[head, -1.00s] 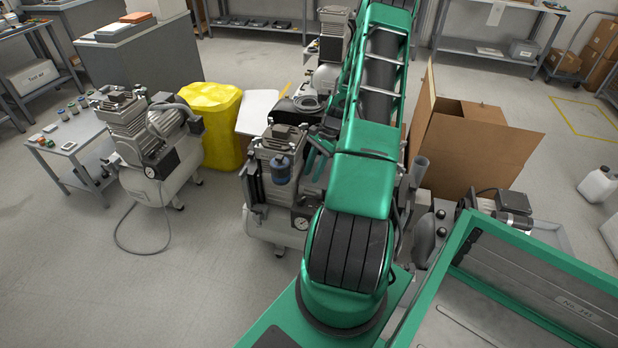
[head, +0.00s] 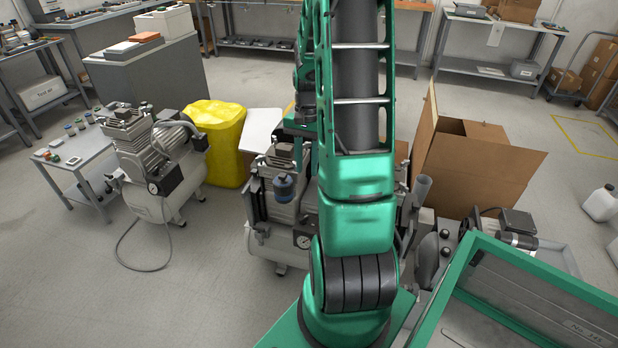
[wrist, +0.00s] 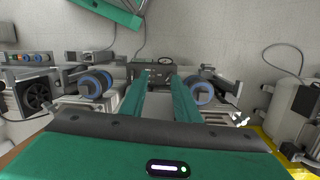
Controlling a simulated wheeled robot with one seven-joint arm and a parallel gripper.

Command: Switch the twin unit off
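The twin unit (head: 285,213) stands in the middle of the head view, partly hidden behind my arm. It has a grey finned pump head, a blue canister and a round gauge on its tank. In the wrist view two blue-ringed filters (wrist: 95,84) (wrist: 204,94) flank a dark box with a small gauge (wrist: 151,71), seemingly its switch box. The switch position is too small to tell. My gripper (wrist: 161,79) points at this box, its two green fingers apart with nothing between them. Whether the fingertips touch the box cannot be told.
Another compressor (head: 160,165) stands at left by a small table (head: 80,152). A yellow sack (head: 216,142) is behind the twin unit. An open cardboard box (head: 462,160) stands to the right. A green-rimmed bin (head: 530,295) is at front right. Floor at front left is clear.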

